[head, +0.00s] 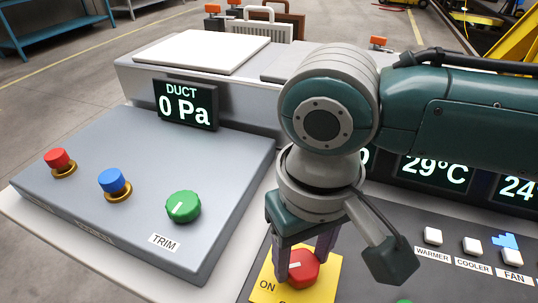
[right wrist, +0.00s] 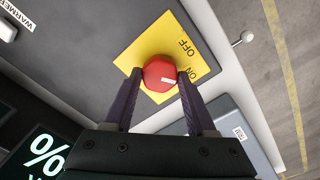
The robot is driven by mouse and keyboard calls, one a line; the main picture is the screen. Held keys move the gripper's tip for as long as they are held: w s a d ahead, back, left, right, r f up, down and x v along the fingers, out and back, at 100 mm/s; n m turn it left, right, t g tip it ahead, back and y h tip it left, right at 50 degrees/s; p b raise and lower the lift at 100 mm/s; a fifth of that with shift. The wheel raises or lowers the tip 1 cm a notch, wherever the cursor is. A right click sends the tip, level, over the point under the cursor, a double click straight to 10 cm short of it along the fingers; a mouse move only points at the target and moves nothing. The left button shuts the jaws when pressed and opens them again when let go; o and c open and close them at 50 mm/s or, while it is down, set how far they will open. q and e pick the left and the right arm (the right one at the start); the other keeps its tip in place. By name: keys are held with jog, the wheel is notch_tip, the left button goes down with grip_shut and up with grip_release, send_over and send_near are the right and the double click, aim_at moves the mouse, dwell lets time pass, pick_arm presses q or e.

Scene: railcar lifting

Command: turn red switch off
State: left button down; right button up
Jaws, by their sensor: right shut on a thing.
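The red switch (head: 303,270) is a round knob with a white mark, on a yellow plate (head: 322,290). The plate reads ON at its left in the head view. The right wrist view shows the knob (right wrist: 158,74) and the plate (right wrist: 185,32) with both words, OFF and ON. The white mark lies on the ON side of the knob. My right gripper (head: 300,264) is shut on the red knob from above, one finger on either side. My left gripper is not in view.
Right of the knob are white buttons (head: 433,236) labelled WARMER, COOLER and FAN, and a partly cut-off green knob (head: 404,301). The left panel holds a red button (head: 57,159), a blue button (head: 111,181) and a green TRIM knob (head: 183,207). The DUCT display (head: 186,104) reads 0 Pa.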

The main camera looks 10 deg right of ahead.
jog(key=shift+r+n+p, duration=0.2)
jog(key=shift+n+p, duration=0.75)
jog(key=shift+n, duration=0.15)
jog(key=n+p, duration=0.1)
jog(key=n, duration=0.1)
jog(key=shift+n+p, duration=0.3)
jog(key=shift+p, duration=0.05)
jog(key=n+p, duration=0.1)
jog(key=n, duration=0.2)
jog(key=shift+f, duration=0.1)
jog(key=shift+n+p, duration=0.5)
jog(key=shift+n, duration=1.2)
jog(key=shift+f, duration=0.1)
jog(key=o, duration=1.4)
